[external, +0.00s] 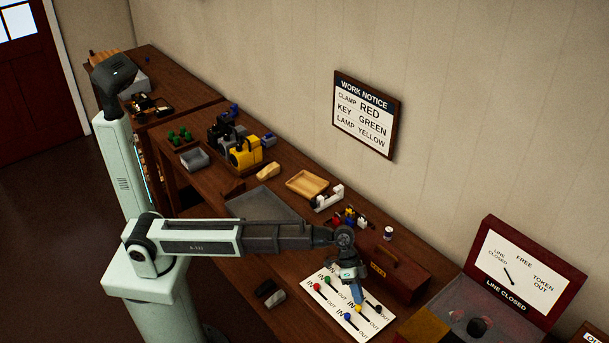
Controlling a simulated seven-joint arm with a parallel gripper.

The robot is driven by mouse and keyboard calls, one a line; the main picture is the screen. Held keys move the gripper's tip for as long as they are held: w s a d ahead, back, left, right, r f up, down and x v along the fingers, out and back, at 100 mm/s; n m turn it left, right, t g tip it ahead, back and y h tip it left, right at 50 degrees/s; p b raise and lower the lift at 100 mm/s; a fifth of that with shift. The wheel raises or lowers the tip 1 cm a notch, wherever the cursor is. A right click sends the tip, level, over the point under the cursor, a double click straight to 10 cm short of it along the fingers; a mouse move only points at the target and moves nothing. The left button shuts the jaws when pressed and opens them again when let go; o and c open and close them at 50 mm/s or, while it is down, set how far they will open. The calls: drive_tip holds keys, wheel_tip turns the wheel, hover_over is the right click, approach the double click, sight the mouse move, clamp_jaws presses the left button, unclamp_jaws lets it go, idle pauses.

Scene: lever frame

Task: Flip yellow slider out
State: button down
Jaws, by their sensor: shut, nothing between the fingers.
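A white panel (327,309) lies on the bench, with several sliders marked IN and OUT. The yellow slider's knob (359,307) is small and sits just below my gripper, near an IN label. A blue knob (348,316) is beside it, lower left. Red (317,287) and green (328,280) knobs are on the panel's left part, and a dark knob (378,307) is at its right. My gripper (358,297) points down over the panel, fingers together and empty. I cannot tell whether the fingertips touch the yellow knob. The gripper hides part of the panel behind it.
A dark red toolbox (398,272) stands close behind the panel. A machine with a "LINE CLOSED" sign (518,268) is at the right. A black and grey item (270,294) lies left of the panel. A wall notice (365,115) hangs above the bench.

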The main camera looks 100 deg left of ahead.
sight(372, 317)
drive_tip(key=w+d, duration=0.3)
drive_tip(key=shift+w+d, duration=0.25)
drive_tip(key=shift+w, duration=0.1)
drive_tip(key=shift+s, duration=0.1)
drive_tip(key=v, duration=1.3)
drive_tip(key=shift+a+r, duration=0.2)
drive_tip(key=shift+r, duration=0.1)
